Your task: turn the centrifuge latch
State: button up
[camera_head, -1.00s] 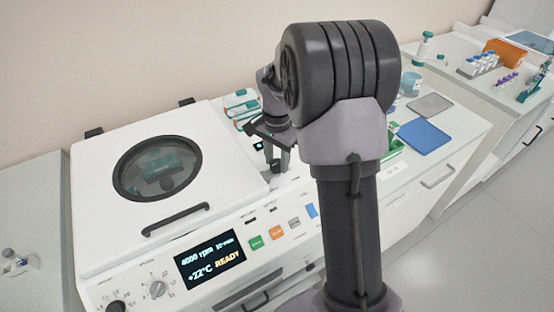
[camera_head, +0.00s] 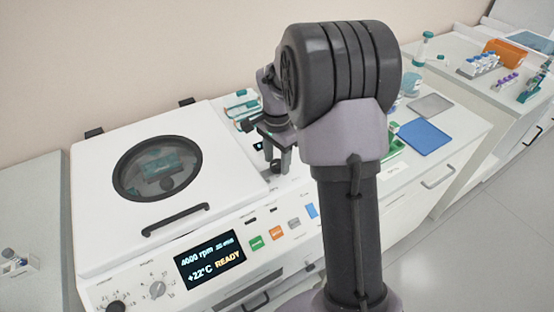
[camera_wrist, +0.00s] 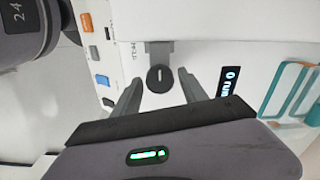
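The centrifuge (camera_head: 100,190) stands at the left in the head view, with its white lid down. Its latch (camera_wrist: 160,78) is a dark round knob on a grey bracket in the wrist view, with a light slot mark across it. The latch also shows small and dark below my gripper in the head view (camera_head: 275,168). My gripper (camera_wrist: 158,74) is open, with one finger on each side of the knob. A gap shows between the knob and each finger. In the head view my gripper (camera_head: 277,154) points down at the right side of the centrifuge.
The front panel has a display (camera_head: 210,260) reading READY and green, orange and grey buttons (camera_head: 277,233). A lid handle (camera_head: 176,219) lies left of the latch. A blue mat (camera_head: 425,136) and a grey tray (camera_head: 430,105) lie on the bench to the right.

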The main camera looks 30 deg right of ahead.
aim_at(277, 163)
jog(key=shift+o, duration=0.4)
notch_tip(277, 163, up, 17)
jog(key=p, duration=0.6)
jog(key=shift+r+p, duration=0.2)
jog(key=shift+p, duration=0.1)
